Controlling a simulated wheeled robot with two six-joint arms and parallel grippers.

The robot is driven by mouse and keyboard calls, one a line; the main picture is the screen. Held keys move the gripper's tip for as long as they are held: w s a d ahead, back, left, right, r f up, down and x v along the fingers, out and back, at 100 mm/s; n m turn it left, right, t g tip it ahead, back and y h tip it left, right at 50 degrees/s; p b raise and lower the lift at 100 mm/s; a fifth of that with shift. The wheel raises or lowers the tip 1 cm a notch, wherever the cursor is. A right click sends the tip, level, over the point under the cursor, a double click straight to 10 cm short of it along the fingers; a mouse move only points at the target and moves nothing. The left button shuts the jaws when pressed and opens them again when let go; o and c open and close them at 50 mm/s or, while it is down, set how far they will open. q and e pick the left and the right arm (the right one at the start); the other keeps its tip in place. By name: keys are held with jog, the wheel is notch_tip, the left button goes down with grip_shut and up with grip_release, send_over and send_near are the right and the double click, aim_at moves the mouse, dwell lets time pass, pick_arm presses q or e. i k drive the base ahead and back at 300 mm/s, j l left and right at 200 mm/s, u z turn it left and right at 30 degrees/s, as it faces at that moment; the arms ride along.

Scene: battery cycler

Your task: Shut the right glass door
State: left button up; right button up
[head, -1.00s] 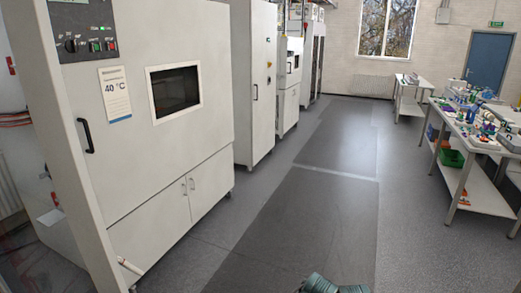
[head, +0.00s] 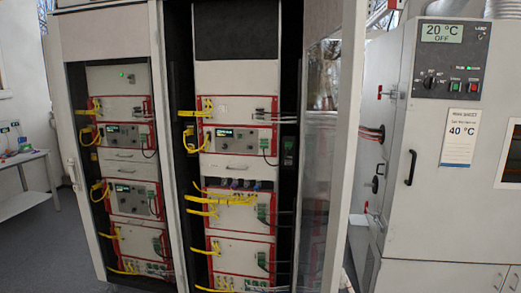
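The right glass door (head: 319,165) stands open at the right side of the rack cabinet in the head view. It is seen at a steep angle, with a pale frame edge (head: 346,140) towards me. The right bay is uncovered and shows rack instruments (head: 237,210) with yellow cables. The left bay (head: 125,140) shows similar instruments inside a pale frame, with a handle (head: 71,172) at its left edge. I cannot tell whether glass covers the left bay. The lower end of the right door is cut off by the picture. Neither gripper is in view.
A white oven cabinet (head: 430,170) with a control panel and a 40 °C label stands to the right of the open door, with red valves and hoses on its side. A table (head: 25,205) stands at the far left. Grey floor (head: 40,255) shows at lower left.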

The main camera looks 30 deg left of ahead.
aim_at(322, 18)
jog(key=i+l+u, duration=0.1)
jog(key=l+u, duration=1.2)
